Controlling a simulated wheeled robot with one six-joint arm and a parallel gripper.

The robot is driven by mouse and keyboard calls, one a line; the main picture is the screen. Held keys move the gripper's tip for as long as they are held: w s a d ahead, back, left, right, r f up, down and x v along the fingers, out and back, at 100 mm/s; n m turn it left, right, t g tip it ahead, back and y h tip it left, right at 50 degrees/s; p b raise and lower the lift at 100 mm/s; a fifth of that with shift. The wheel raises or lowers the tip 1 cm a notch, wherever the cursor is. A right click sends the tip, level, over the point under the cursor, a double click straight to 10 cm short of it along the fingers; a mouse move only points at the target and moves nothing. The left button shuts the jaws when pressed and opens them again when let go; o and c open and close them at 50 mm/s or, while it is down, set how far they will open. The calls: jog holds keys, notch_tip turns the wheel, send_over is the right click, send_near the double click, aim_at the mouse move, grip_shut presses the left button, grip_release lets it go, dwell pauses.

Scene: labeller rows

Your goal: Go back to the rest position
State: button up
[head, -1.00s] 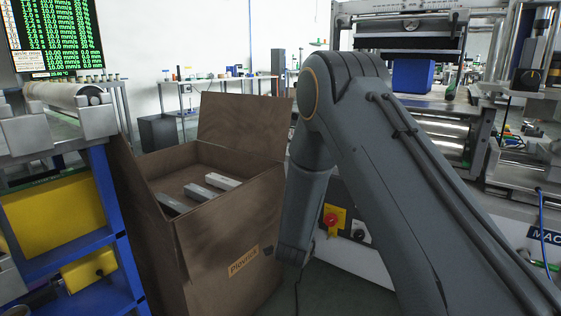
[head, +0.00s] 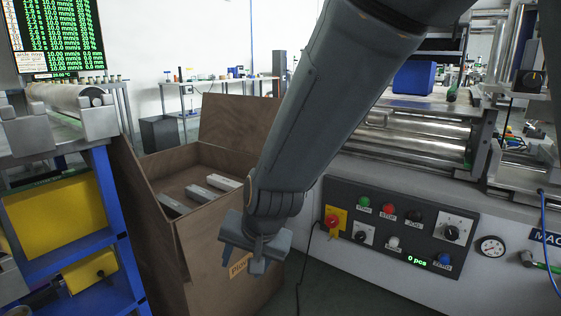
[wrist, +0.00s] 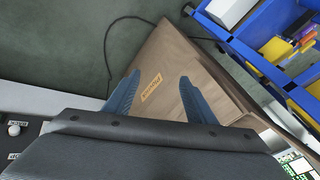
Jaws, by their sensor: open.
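My gripper (head: 254,250) hangs in front of the right side of the brown box in the head view, pointing down. In the wrist view my gripper (wrist: 157,92) shows its two blue-grey fingers spread apart with nothing between them. Beyond them are the side of the brown box (wrist: 200,75) and its orange label. My arm crosses the head view from the top right down to the middle and covers part of the machine. Whether the fingers touch the box cannot be told.
The open brown box (head: 215,262) holds several grey bars (head: 200,192). A blue shelf (head: 118,245) with yellow bins stands at left. The machine's control panel (head: 400,225) is at right. A dark cable (wrist: 108,45) lies on the floor.

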jog(key=s+d+r+n+g+h, duration=0.15)
jog(key=s+d+n, duration=0.25)
jog(key=s, duration=0.6)
jog(key=s+d+r+n+g+h, duration=0.1)
jog(key=s+d+r+n+g, duration=0.25)
jog(key=s, duration=0.75)
jog(key=d+r+m+p, duration=0.2)
jog(key=d+r+p, duration=0.8)
jog(key=p, duration=0.6)
jog(key=d+r+m+p, duration=0.3)
jog(key=d+r+p, duration=0.6)
jog(key=r+p, duration=0.6)
jog(key=shift+d+m+t+h+p, duration=0.35)
jog(key=shift+d+t+h+p, duration=0.1)
jog(key=shift+p, duration=0.4)
jog(key=shift+w+r, duration=0.1)
